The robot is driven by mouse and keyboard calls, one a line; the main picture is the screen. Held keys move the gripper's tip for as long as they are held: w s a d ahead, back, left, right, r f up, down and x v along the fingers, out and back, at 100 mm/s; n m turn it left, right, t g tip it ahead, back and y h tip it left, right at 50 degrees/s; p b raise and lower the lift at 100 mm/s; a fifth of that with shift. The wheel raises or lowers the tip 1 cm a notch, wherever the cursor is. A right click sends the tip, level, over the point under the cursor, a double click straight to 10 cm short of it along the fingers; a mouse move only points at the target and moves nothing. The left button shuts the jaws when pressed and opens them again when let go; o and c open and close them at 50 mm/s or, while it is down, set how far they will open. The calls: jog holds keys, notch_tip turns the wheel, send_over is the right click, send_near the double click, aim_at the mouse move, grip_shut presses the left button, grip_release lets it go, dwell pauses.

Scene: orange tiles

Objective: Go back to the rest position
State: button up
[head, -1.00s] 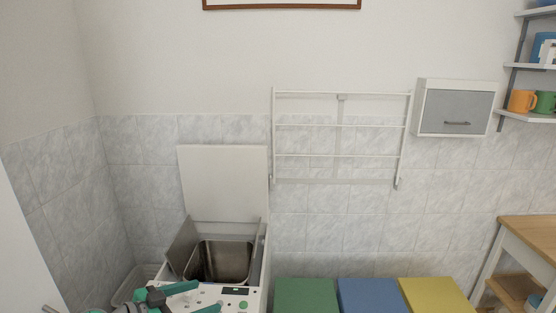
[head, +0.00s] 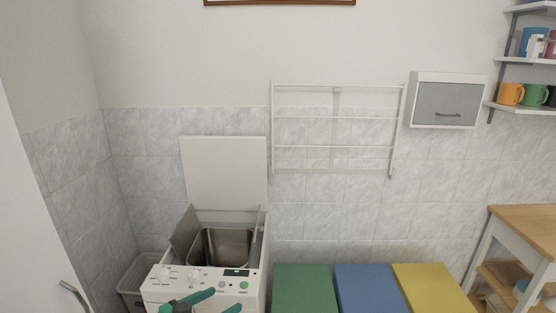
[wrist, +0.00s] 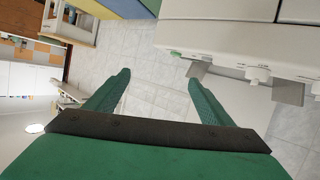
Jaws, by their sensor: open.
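My gripper (head: 203,302) shows at the bottom of the head view, its green fingers in front of the washing machine's control panel. In the wrist view my gripper (wrist: 158,80) has its two green fingers spread apart with nothing between them. The white top-loading washing machine (head: 158,287) stands with its lid (head: 224,172) raised and its metal drum (head: 222,247) open. The machine's body also shows in the wrist view (wrist: 215,33), at the upper right, apart from the fingers. Most of my arm is out of view.
Green (head: 303,289), blue (head: 368,289) and yellow (head: 432,287) boxes stand right of the machine. A grey basket (head: 132,280) is at its left. A wooden table (head: 528,222) stands at the right. A drying rack (head: 332,117) and a cabinet (head: 446,103) hang on the wall.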

jog(key=s+d+f+n+t+y, duration=0.1)
jog(key=s+d+f+n+y, duration=0.15)
jog(key=d+f, duration=0.35)
jog(key=s+d+f+n+t+y, duration=0.1)
jog(key=d+f+n, duration=0.25)
jog(key=f, duration=0.35)
jog(key=s+d+f+n+y, duration=0.2)
jog(key=s+d+f, duration=0.15)
jog(key=s, duration=0.35)
jog(key=s+d+f+n+y, duration=0.1)
jog(key=s+d+f+y, duration=0.1)
jog(key=s+f, duration=0.4)
jog(key=s+d+r+y, duration=0.1)
jog(key=s+r+y, duration=0.1)
jog(key=s, duration=1.2)
jog(key=s+r+m+t, duration=0.2)
jog(key=s+r, duration=0.8)
jog(key=s, duration=0.3)
jog(key=shift+s+d+r+m+h, duration=0.25)
jog(key=shift+s+r+m+h, duration=0.1)
jog(key=shift+r+m+h, duration=0.1)
